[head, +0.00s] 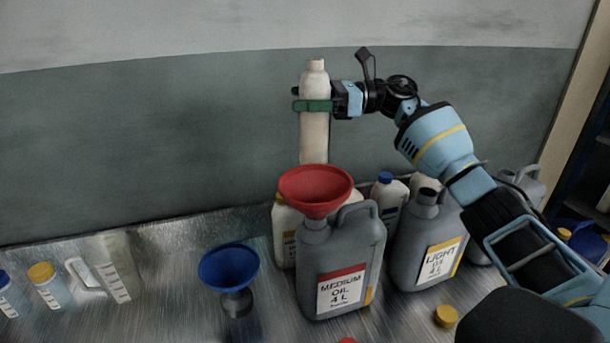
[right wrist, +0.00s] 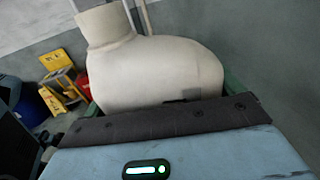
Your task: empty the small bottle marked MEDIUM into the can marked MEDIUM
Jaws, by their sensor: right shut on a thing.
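My right gripper (head: 313,105), with green fingers, is shut on a small white bottle (head: 314,140). The bottle is upright, with its open neck at the top, held above and behind the can. Its marking does not show. It also fills the upper middle of the right wrist view (right wrist: 150,75). The grey can marked MEDIUM OIL 4 L (head: 343,262) stands on the metal table. A red funnel (head: 316,188) sits in its mouth, below the bottle. My left gripper is not in view.
A blue funnel (head: 229,268) stands left of the can. A grey LIGHT OIL can (head: 425,245) stands at its right, with a yellow cap (head: 446,316) in front. White bottles stand behind. A measuring jug (head: 105,268) and small bottles are at the far left.

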